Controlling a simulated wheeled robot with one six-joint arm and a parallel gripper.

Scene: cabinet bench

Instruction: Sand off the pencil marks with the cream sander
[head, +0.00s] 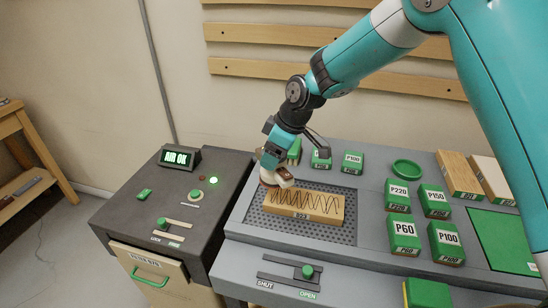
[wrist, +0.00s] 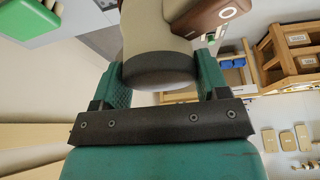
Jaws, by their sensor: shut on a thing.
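My gripper (head: 271,158) is shut on the cream sander (head: 284,174), at the left end of the board. In the wrist view the sander's cream body (wrist: 155,50) sits between the two green fingers of my gripper (wrist: 160,75), with a brown part at upper right. The wooden board (head: 325,217) lies on the perforated grey plate (head: 348,235). Dark zigzag pencil marks (head: 300,203) run along most of its top face. I cannot tell whether the sander touches the board; its underside is hidden.
Green-and-white grit blocks (head: 404,236) stand to the right, with others behind the plate. A slide knob (head: 307,271) sits by OPEN in front. The dark cabinet (head: 128,207) at left carries a lit AIR OK sign (head: 177,157) and green lamp (head: 213,180).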

